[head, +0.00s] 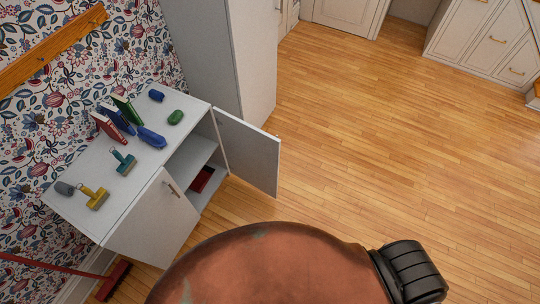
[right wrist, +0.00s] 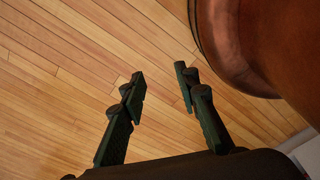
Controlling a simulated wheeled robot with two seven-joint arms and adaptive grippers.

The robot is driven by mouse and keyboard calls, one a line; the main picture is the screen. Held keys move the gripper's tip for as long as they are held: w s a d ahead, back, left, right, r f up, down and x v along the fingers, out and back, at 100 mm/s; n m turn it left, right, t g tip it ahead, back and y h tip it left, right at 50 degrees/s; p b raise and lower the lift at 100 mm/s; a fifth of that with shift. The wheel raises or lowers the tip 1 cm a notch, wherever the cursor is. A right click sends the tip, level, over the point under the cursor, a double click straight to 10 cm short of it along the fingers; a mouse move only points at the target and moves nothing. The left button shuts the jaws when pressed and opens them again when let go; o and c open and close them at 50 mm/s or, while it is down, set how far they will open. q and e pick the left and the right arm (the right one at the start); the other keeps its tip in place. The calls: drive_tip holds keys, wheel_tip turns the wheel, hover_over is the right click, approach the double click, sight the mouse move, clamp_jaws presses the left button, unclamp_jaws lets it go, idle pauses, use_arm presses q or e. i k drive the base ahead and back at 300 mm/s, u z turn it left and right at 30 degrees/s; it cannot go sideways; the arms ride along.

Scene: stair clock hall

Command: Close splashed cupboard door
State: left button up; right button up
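The low white cupboard (head: 72,203) stands against the patterned wall at the left of the head view. Its right door (head: 248,153) stands wide open, swung out from the cupboard's far end into the room. No splash marks can be made out on it. The left door (head: 152,222), with a handle, looks shut. A red object (head: 202,179) lies inside on a shelf. My right gripper (right wrist: 160,84) is open and empty above the wooden floor in the right wrist view, with no cupboard part near its fingers. My left gripper is not in view.
Several books (head: 112,124), stamp-like tools (head: 94,197) and small blue and green objects (head: 175,117) stand on the cupboard top. A tall grey cabinet (head: 257,60) stands just beyond. A red broom (head: 113,281) is at lower left. The wooden floor (head: 400,150) at right is clear.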

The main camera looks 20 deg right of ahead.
sight(252, 154)
drive_tip(key=z, duration=2.05)
drive_tip(key=i, duration=3.1)
drive_tip(key=u, duration=4.05)
drive_tip(key=i, duration=0.45)
drive_tip(key=u, duration=0.85)
